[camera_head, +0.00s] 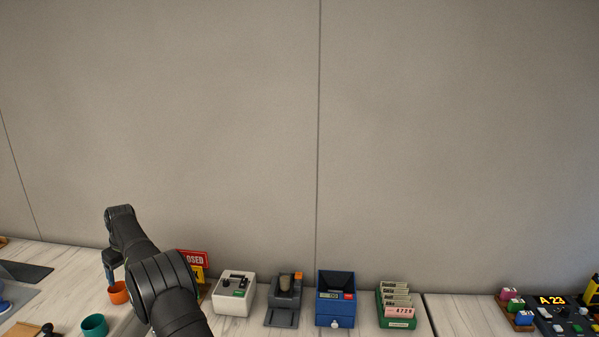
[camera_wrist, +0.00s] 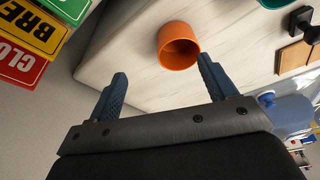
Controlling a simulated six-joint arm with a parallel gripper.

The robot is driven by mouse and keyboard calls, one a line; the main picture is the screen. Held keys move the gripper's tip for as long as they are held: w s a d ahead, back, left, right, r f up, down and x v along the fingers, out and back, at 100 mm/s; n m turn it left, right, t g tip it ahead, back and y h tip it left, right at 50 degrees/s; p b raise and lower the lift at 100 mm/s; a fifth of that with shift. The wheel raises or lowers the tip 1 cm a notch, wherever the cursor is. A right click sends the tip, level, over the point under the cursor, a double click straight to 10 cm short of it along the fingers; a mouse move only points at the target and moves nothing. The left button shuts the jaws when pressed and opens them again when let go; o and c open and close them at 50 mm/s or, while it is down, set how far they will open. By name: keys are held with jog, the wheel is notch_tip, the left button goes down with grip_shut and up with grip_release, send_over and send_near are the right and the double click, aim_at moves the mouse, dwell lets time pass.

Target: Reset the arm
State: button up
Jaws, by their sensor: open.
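My gripper (camera_wrist: 160,88) is open in the wrist view, its two blue fingers apart with nothing held between them. In the head view my dark arm rises at the lower left, and the gripper (camera_head: 110,272) hangs at its left side by the back of the counter. An orange cup (camera_wrist: 178,46) stands on the pale counter beyond the fingertips, closer to the right finger. In the head view the orange cup (camera_head: 118,293) is just below the gripper. I cannot tell whether they touch.
A teal cup (camera_head: 94,326) stands nearer the front. Red and yellow signs (camera_head: 193,259), a white box (camera_head: 234,293), a grey device (camera_head: 285,301), a blue machine (camera_head: 336,300) and a green card holder (camera_head: 402,323) line the counter right of my arm. The wall behind is bare.

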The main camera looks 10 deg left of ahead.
jog(key=w+d+r+m, duration=0.15)
jog(key=w+d, duration=0.35)
jog(key=d, duration=0.6)
jog(key=w+d+r+m+t+h, duration=0.1)
jog(key=w+d+m, duration=0.3)
jog(key=d, duration=0.7)
jog(key=w+d+r+m, duration=0.1)
jog(key=w+d, duration=0.6)
jog(key=d, duration=0.5)
jog(key=d+f+m+h, duration=0.2)
jog(key=d+m, duration=0.5)
jog(key=d, duration=2.6)
jog(key=shift+d+f+t, duration=0.25)
jog(key=shift+f+t, duration=0.05)
jog(key=shift+f, duration=0.05)
jog(key=shift+s, duration=0.1)
jog(key=a+n, duration=0.1)
jog(key=a, duration=0.6)
jog(key=w+a+r+n, duration=0.1)
jog(key=a+n, duration=0.1)
jog(key=a, duration=0.5)
jog(key=w+a+n+y, duration=0.1)
jog(key=a, duration=0.6)
jog(key=shift+r+n, duration=0.15)
jog(key=shift+n, duration=0.1)
